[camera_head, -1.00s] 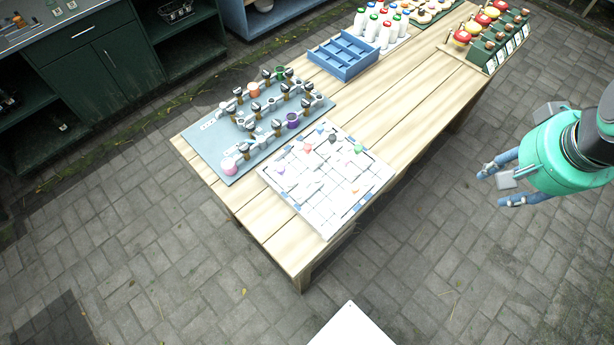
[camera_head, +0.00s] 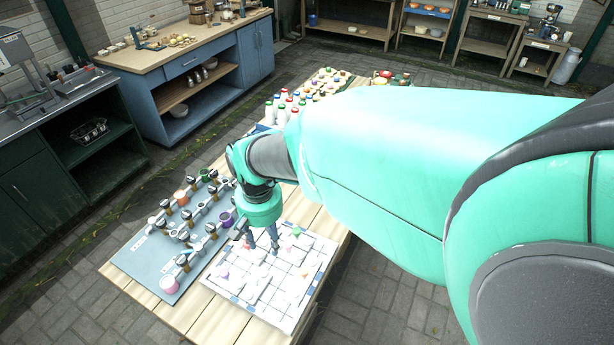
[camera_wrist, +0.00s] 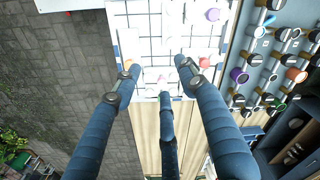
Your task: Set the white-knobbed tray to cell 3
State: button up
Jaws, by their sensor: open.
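The white gridded board (camera_head: 238,288) lies on the near end of the wooden table, with several pale trays and small coloured knobs on it. My gripper (camera_head: 262,247) is over the board's far-left part, fingers pointing down. In the wrist view my gripper (camera_wrist: 160,80) has its three fingers spread and nothing between them. The board (camera_wrist: 150,20) fills the top middle there, with an orange knob (camera_wrist: 127,65), a red knob (camera_wrist: 205,64) and a purple knob (camera_wrist: 212,14). I cannot single out the white-knobbed tray against the white board, nor read which cell is 3.
A grey panel (camera_head: 150,262) with black-knobbed valves and coloured cups lies left of the board. White bottles (camera_head: 283,108) with coloured caps stand farther back on the table. My arm covers much of the table's right side.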

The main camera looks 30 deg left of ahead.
send_over(254, 278)
notch_tip(254, 278, down, 4)
jog(key=shift+r+n, duration=0.2)
jog(key=shift+n, duration=0.1)
jog(key=shift+f, duration=0.1)
notch_tip(254, 278, down, 14)
jog(key=shift+r+b, duration=0.2)
jog(key=shift+b, duration=0.65)
grip_shut()
